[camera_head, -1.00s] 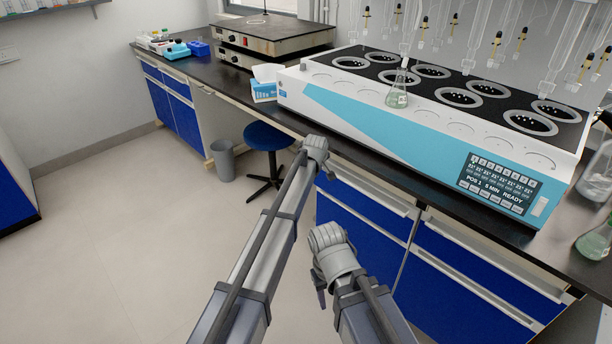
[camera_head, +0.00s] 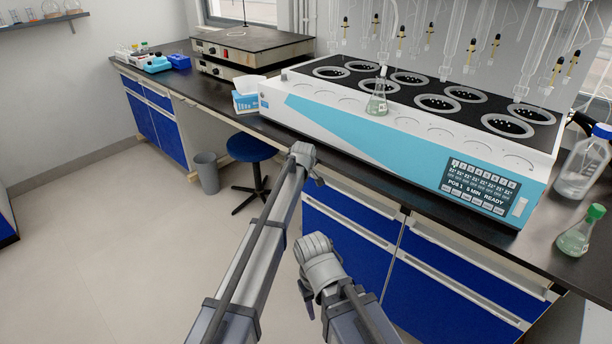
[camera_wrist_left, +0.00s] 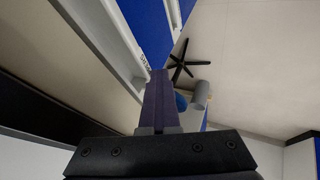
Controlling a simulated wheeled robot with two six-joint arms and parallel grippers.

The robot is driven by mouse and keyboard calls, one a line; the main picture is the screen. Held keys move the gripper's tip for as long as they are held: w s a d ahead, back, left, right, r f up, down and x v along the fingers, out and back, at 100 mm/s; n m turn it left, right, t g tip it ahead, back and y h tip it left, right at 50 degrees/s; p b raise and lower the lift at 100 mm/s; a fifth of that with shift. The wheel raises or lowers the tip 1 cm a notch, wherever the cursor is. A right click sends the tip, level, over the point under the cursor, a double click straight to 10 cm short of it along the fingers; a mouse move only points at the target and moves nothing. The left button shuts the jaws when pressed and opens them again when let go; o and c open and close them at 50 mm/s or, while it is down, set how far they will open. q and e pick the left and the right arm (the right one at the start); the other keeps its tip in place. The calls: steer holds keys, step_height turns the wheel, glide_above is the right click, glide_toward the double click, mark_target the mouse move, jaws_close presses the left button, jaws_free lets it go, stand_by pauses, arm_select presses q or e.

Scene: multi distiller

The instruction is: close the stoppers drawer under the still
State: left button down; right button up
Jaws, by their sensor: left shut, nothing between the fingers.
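The still (camera_head: 400,140) is a long white and blue unit on the dark bench. Under it are blue fronts with pale upper strips: a left drawer (camera_head: 345,228) and a right drawer (camera_head: 465,290). I cannot read labels there or tell how far either stands out. My left gripper (camera_head: 319,181) is mostly hidden behind its wrist, near the left drawer's upper left end. In the left wrist view its fingers (camera_wrist_left: 160,98) are together and empty, beside a pale strip with a small dark label and a blue front (camera_wrist_left: 146,28). My right gripper (camera_head: 306,297) is low before the cabinet, its fingers mostly hidden.
A blue stool (camera_head: 252,148) and a grey bin (camera_head: 206,172) stand left of the drawers. A flask (camera_head: 377,95) is on the still. A green flask (camera_head: 576,238) and a clear bottle (camera_head: 580,170) stand near the bench's right end. The floor at left is clear.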

arm_select(q)
steer(key=s+a+r+p, duration=0.3)
steer(key=s+r+p, duration=0.5)
steer(key=shift+s+a, duration=0.25)
steer(key=shift+s, duration=0.15)
